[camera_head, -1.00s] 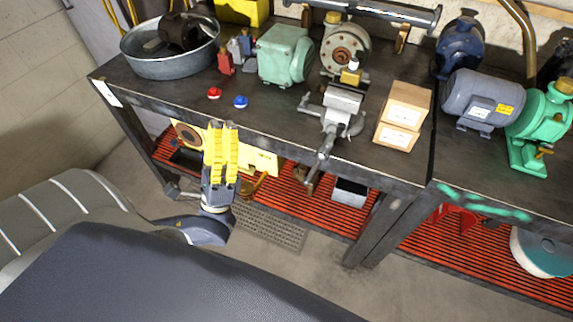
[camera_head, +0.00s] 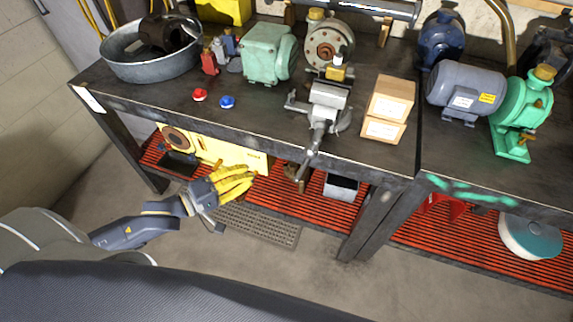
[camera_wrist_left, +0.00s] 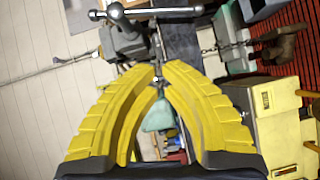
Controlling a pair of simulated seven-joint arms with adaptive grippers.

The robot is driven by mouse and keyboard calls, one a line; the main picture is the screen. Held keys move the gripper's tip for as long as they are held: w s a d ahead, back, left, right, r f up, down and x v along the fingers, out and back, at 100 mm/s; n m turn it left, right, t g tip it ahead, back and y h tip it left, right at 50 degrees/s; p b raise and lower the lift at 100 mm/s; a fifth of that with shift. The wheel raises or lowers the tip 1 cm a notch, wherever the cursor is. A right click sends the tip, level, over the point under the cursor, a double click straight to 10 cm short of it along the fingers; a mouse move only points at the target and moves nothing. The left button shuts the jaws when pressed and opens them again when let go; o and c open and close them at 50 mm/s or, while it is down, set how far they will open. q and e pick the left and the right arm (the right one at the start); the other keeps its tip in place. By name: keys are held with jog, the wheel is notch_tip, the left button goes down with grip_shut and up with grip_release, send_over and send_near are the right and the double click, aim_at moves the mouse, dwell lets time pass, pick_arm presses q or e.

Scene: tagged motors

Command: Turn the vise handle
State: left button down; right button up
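The grey vise (camera_head: 327,100) is mounted at the front edge of the dark workbench (camera_head: 255,118). Its vise handle (camera_head: 308,163) hangs in front of the edge, on the near side of the vise. In the left wrist view the handle (camera_wrist_left: 160,13) is a metal bar across the top, with a rounded end. My left gripper (camera_head: 254,176) has yellow fingers. It is left of the handle and a little lower in the head view, apart from it. In the left wrist view its fingertips (camera_wrist_left: 160,70) come together with nothing held between them. My right gripper is out of view.
On the bench are a metal tub (camera_head: 150,62), a green motor (camera_head: 268,54), cardboard boxes (camera_head: 386,108), a grey motor (camera_head: 465,88) and red (camera_head: 200,95) and blue (camera_head: 227,102) knobs. A red slatted lower shelf (camera_head: 270,205) runs underneath. The floor in front is open.

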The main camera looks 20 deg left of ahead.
pick_arm(q)
send_over(295, 178)
jog(key=a, duration=0.2)
jog(key=shift+d+f+m, duration=0.1)
jog(key=shift+f+m, duration=0.2)
jog(key=shift+f, duration=1.1)
jog(key=shift+d, duration=0.1)
jog(key=shift+d+f+n+t+h, duration=0.35)
jog(key=shift+d+f+n, duration=0.2)
jog(key=shift+d+n, duration=0.4)
jog(key=shift+a, duration=0.1)
